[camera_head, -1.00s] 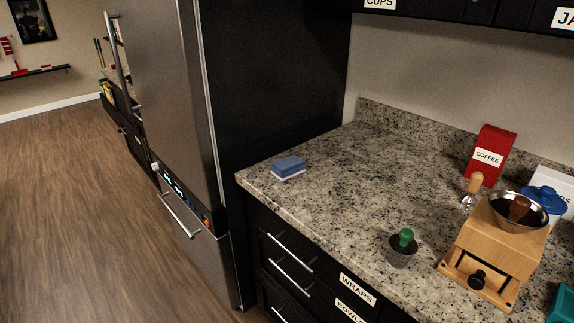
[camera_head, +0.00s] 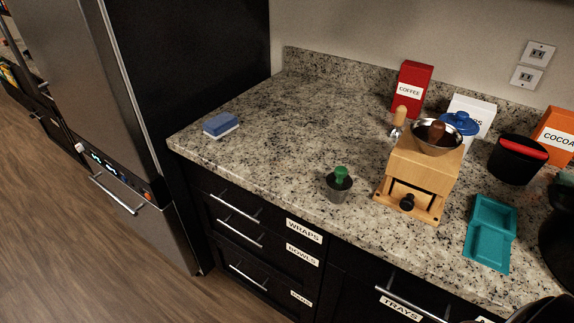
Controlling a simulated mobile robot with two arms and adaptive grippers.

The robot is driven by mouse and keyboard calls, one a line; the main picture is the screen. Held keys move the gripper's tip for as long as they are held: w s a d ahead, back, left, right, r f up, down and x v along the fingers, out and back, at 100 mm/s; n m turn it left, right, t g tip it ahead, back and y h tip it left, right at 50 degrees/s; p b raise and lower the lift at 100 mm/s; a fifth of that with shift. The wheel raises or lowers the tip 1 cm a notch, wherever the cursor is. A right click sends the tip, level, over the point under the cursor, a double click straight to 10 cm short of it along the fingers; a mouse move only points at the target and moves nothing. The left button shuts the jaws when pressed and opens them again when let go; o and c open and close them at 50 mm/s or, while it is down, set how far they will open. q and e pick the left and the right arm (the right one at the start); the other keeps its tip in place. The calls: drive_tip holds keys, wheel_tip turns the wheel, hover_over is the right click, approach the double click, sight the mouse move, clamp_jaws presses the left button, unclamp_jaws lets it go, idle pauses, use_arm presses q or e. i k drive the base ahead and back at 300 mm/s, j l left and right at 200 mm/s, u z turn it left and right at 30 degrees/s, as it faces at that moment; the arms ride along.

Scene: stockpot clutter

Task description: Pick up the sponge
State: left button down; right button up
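The sponge (camera_head: 220,124) is a small block, blue on top and pale underneath. It lies flat near the front left corner of the speckled stone counter (camera_head: 270,150), by the fridge side. Nothing covers it. Neither of my grippers can be made out in the head view, and nothing touches the sponge. A dark rounded shape at the bottom right edge is cut off, and I cannot tell what it is.
Right of the sponge are a small cup with a green knob (camera_head: 339,186), a wooden grinder (camera_head: 418,178), a red coffee box (camera_head: 411,88), a teal tray (camera_head: 490,232) and a black container (camera_head: 516,160). The fridge (camera_head: 95,90) stands left. The counter around the sponge is clear.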

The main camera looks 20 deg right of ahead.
sight(219, 126)
drive_tip(key=i+j, duration=0.2)
drive_tip(key=j, duration=0.15)
drive_tip(key=i+j+z, duration=0.1)
drive_tip(key=j, duration=0.25)
drive_tip(key=i+j, duration=0.25)
drive_tip(key=j+z, duration=0.05)
drive_tip(key=j, duration=0.05)
